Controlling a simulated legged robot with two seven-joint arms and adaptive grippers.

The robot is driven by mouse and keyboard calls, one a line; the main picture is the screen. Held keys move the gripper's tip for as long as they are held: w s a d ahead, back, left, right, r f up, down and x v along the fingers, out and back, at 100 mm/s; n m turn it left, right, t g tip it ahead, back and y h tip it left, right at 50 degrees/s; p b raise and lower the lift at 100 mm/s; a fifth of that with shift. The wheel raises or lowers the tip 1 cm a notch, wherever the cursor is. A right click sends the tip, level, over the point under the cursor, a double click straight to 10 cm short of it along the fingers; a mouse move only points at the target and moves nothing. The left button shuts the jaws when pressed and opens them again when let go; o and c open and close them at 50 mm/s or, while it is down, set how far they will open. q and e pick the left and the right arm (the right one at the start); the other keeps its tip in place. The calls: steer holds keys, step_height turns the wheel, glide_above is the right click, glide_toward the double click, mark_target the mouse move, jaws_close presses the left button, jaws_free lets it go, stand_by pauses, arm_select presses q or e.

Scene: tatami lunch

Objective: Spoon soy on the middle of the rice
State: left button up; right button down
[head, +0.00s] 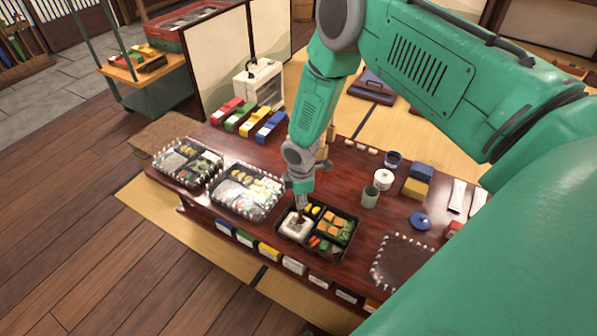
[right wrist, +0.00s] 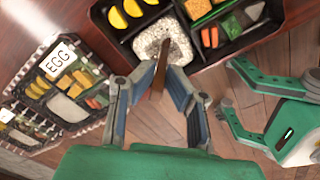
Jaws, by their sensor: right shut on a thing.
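My right gripper (head: 301,196) points down over the black divided lunch box (head: 345,213) at the front of the table. It is shut on a brown spoon (right wrist: 160,70), whose far end is over the white rice (right wrist: 162,32). I cannot tell whether the spoon touches the rice or holds soy. The rice fills the near left compartment, and the head view also shows this rice (head: 290,224), partly behind the gripper and spoon. No soy mark on the rice can be made out.
Two covered lunch boxes (head: 247,191) (head: 187,163) stand to the left. Coloured boxes (head: 271,126) line the back left.

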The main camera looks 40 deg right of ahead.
steer(key=shift+s, duration=0.15)
steer(key=shift+s+d+f+p, duration=0.1)
steer(key=shift+s+d+p, duration=0.1)
steer(key=shift+s+p, duration=0.25)
steer(key=shift+s+d+p, duration=0.15)
steer(key=shift+s+p, duration=0.1)
steer(key=shift+s, duration=0.35)
step_height(320, 180, up, 7)
steer(key=p, duration=0.5)
steer(key=shift+p, duration=0.4)
